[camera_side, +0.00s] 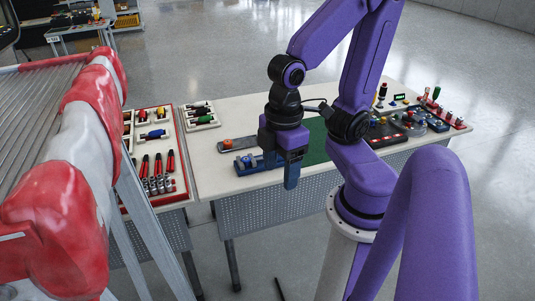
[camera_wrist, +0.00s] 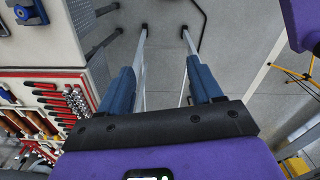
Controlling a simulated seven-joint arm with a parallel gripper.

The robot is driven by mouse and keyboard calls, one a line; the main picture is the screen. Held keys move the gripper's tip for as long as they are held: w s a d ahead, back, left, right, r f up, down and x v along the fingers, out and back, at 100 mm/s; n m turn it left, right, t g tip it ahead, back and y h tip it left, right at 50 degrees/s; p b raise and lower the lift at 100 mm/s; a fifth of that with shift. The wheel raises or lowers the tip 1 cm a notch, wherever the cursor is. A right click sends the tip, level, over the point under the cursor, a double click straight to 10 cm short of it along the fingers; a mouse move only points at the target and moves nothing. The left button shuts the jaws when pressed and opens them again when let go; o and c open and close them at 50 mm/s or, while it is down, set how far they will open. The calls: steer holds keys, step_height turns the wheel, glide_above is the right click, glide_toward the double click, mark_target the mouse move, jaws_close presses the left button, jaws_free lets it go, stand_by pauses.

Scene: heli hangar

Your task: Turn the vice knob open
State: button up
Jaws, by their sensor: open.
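A blue vice (camera_side: 247,162) stands near the front edge of the white workbench, left of my gripper in the side view. Part of a blue fixture, which looks like the vice (camera_wrist: 28,12), shows at the top left of the wrist view. The vice knob is too small to make out clearly. My gripper (camera_side: 291,180) points down at the bench's front edge, right of the vice. In the wrist view its two blue fingers (camera_wrist: 160,68) are spread apart, with only floor and bench legs between them. It is empty and not touching the vice.
A green mat (camera_side: 315,142) lies behind my gripper. Devices crowd the bench's right end. A red and white helicopter part (camera_side: 75,180) fills the left.

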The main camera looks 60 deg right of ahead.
steer(key=w+d+f+m, duration=0.1)
steer(key=w+d+m, duration=1.1)
steer(key=w+m, duration=0.3)
steer(key=d+f+m, duration=0.2)
steer(key=d+m, duration=0.3)
steer(key=d, duration=0.6)
steer(key=d+f+m, duration=0.2)
steer(key=d+m, duration=0.4)
steer(key=d, duration=0.6)
steer(key=f, duration=1.6)
steer(key=shift+w+a, duration=0.15)
steer(key=shift+w, duration=0.15)
steer(key=c, duration=1.1)
